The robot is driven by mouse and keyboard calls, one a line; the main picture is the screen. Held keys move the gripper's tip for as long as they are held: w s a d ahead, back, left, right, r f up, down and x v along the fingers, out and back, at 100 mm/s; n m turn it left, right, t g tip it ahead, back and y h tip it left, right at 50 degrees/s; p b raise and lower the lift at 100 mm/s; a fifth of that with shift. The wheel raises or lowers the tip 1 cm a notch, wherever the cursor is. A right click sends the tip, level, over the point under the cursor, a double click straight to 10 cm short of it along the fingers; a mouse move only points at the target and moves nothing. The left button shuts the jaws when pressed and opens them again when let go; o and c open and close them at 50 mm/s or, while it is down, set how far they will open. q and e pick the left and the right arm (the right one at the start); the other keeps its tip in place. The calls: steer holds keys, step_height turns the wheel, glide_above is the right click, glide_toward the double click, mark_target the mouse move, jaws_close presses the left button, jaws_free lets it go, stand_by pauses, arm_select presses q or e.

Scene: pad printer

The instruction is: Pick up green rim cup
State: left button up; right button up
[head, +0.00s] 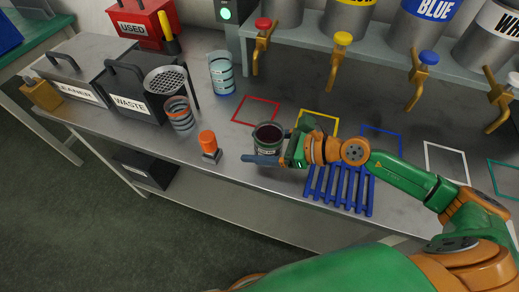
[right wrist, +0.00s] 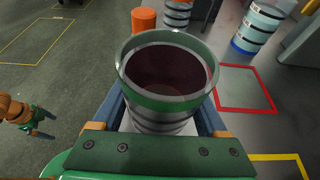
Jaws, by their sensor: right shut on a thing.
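The green rim cup (head: 268,150) is upright near the table's front edge, with a dark red inside. In the right wrist view the cup (right wrist: 165,105) stands between the fingers, its green band and grey striped body showing. My right gripper (head: 264,158) is shut on the cup's body, one finger on each side. I cannot tell whether the cup's base touches the table. My left gripper (right wrist: 40,122) shows small at the left of the right wrist view, away from the cup, with its fingers apart and nothing between them.
An orange-capped item (head: 209,147) stands left of the cup. An orange-banded cup (head: 180,115) and a blue-banded cup (head: 221,74) stand farther left. A blue rack (head: 340,190) lies under my right arm. Taps (head: 336,62) hang behind. A red square outline (head: 256,111) is empty.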

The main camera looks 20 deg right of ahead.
steer(key=s+a+r+p, duration=0.2)
steer(key=s+r+p, duration=0.8)
steer(key=s, duration=0.4)
steer(key=w+d+r+m+t+h, duration=0.1)
steer(key=w+d+r+m+t, duration=0.15)
steer(key=w+d, duration=0.45)
steer(key=r, duration=0.1)
steer(key=s+d+r+n+g, duration=0.1)
steer(key=r, duration=0.1)
steer(key=s+r+n+g, duration=0.1)
steer(key=r, duration=0.1)
steer(key=shift+s+d+r+y, duration=0.1)
steer(key=shift+d+y, duration=0.2)
steer(key=shift+y, duration=0.1)
